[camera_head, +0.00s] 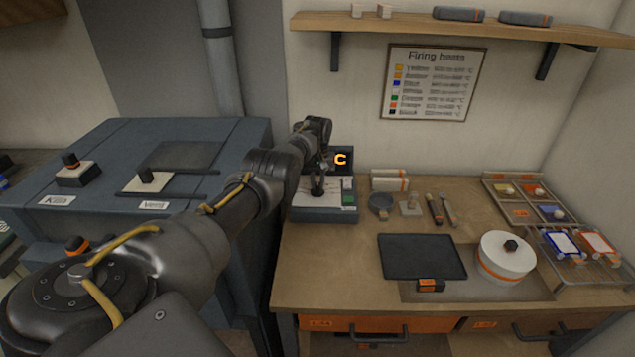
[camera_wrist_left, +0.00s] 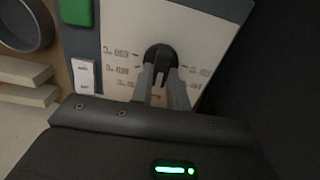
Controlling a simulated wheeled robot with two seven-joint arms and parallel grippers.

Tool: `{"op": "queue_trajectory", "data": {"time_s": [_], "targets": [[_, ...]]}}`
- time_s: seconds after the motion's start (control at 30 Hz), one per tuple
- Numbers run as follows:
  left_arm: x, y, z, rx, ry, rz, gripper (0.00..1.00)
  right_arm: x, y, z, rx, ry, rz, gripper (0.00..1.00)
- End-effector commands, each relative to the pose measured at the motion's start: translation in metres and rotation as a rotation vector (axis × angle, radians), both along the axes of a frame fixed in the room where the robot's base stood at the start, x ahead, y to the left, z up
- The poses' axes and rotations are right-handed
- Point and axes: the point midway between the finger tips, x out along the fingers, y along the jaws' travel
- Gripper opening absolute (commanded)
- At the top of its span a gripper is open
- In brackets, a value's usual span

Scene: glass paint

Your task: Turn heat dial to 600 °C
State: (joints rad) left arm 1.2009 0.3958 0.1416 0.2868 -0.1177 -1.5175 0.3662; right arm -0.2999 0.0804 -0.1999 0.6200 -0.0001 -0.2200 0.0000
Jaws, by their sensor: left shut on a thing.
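The heat dial (camera_wrist_left: 160,58) is a black round knob on a white control panel (camera_wrist_left: 125,50) with small printed marks around it, too blurred to read. My left gripper (camera_wrist_left: 168,85) is shut on the dial, its two grey fingers on either side of the knob's grip. In the head view, my left gripper (camera_head: 318,185) reaches down onto the control box (camera_head: 325,213) at the back left of the table. The box's dark display (camera_head: 341,160) shows a yellow "C"; the rest of it is hidden by my arm. A green button (camera_head: 349,198) sits right of the dial.
A "Firing heats" chart (camera_head: 433,83) hangs on the wall below a shelf (camera_head: 460,27). A dark tray (camera_head: 421,257), a white round turntable (camera_head: 507,258) and small tools (camera_head: 440,209) lie on the table right of the box. The blue-grey kiln (camera_head: 235,150) stands to the left.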

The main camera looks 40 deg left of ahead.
Motion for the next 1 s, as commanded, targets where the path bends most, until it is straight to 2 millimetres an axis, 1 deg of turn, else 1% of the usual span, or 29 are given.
{"op": "queue_trajectory", "data": {"time_s": [0.5,0.53,0.7,1.0], "targets": [[0.0006,0.0,0.0007,0.0,-0.002,-0.019,0.0,-0.0001,-0.0003,-0.0001,0.0,0.0,0.0,0.79],[0.0006,0.0,0.0007,0.0,-0.002,-0.019,0.18,-0.0001,-0.0003,-0.0001,0.0,0.0,0.0,0.79],[0.0004,0.0,0.0005,0.0,-0.001,-0.018,0.38,-0.0001,-0.0002,-0.0001,0.0,0.0,0.0,0.79],[0.0002,0.0004,0.0028,0.0,-0.002,-0.017,0.38,-0.0002,-0.0001,0.0013,0.0,0.0,0.0,0.79]]}}
